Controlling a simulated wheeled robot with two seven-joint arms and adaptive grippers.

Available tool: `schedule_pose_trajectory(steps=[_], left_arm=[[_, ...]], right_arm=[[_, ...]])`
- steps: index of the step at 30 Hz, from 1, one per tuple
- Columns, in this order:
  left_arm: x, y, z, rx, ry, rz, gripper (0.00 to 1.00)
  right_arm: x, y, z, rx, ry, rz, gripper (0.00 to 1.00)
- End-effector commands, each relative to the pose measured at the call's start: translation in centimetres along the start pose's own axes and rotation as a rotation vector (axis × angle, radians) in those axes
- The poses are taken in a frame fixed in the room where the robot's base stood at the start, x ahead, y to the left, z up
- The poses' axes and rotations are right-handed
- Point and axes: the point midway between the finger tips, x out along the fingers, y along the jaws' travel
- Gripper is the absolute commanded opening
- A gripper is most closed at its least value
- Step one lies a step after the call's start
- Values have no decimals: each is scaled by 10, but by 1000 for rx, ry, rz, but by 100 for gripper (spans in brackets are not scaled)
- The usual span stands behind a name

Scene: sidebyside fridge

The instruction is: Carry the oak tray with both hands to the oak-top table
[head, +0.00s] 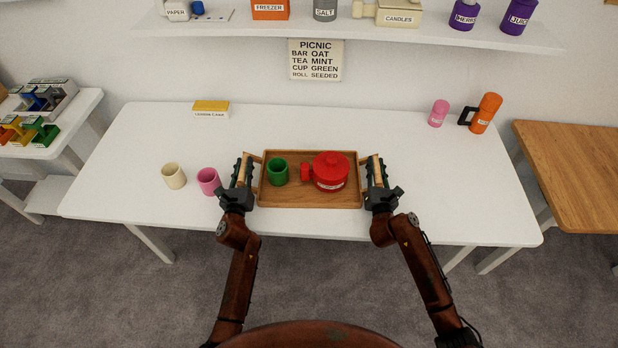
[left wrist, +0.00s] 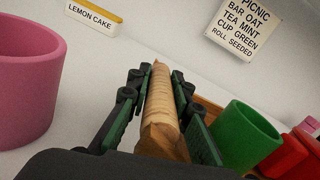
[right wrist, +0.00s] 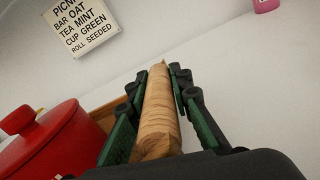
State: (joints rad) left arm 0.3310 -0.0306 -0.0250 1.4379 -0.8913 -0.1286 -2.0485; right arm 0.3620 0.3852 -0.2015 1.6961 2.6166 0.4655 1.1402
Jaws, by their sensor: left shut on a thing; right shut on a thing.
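The oak tray (head: 285,201) is on or just above the white table near its front edge; I cannot tell if it touches. A green cup (head: 278,173) and a red lidded pot (head: 331,172) stand upright on it. My left gripper (head: 243,172) is shut on the tray's left handle, seen between the fingers in the left wrist view (left wrist: 160,110). My right gripper (head: 376,173) is shut on the right handle, seen in the right wrist view (right wrist: 158,115). The oak-top table (head: 575,170) stands at the far right, its right side cut off by the picture.
On the white table (head: 440,200) are a cream cup (head: 174,176), a pink cup (head: 208,181) close left of my left gripper, a lemon cake box (head: 211,108), a pink container (head: 438,113) and an orange flask (head: 485,113). A gap of floor separates the two tables.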

Motion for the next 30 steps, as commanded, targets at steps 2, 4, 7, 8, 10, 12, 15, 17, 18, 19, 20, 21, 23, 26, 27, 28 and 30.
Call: schedule_pose_trajectory(steps=[2,4,7,8,10,12,15,17,18,19,20,21,23,26,27,28,30], left_arm=[[0,-1,2,0,-3,-2,0],[0,-1,4,0,-4,-2,0],[0,-3,11,0,-7,-2,0],[0,-3,13,0,-8,-2,0],[0,-5,20,0,-11,-3,0],[0,-7,28,0,-15,-4,0],[-1,-10,42,1,-21,-5,0],[-1,-11,50,1,-24,-6,0],[-1,-12,55,1,-26,-6,0],[-1,-13,58,1,-28,-7,0],[-1,-14,62,1,-29,-7,0],[-1,-15,66,1,-31,-7,0],[-2,-16,70,1,-33,-8,0],[-2,-17,74,1,-34,-8,0],[-2,-17,75,1,-34,-8,0],[-2,-17,75,1,-34,-8,0],[-2,-17,74,1,-34,-8,0]], right_arm=[[0,0,2,0,-3,1,0],[0,1,4,0,-4,1,0],[0,2,10,0,-6,2,0],[0,3,13,0,-8,2,0],[0,5,20,0,-11,3,0],[0,7,28,0,-15,4,0],[0,10,41,0,-21,5,0],[-1,12,49,0,-24,6,0],[-1,13,54,0,-26,7,0],[-1,14,58,0,-28,7,0],[-1,14,62,0,-29,7,0],[-1,15,66,0,-31,8,0],[-1,16,70,1,-32,8,0],[-1,17,74,1,-34,8,0],[-1,17,75,1,-34,8,0],[-1,17,75,1,-34,8,0],[-1,17,74,1,-34,8,0]])
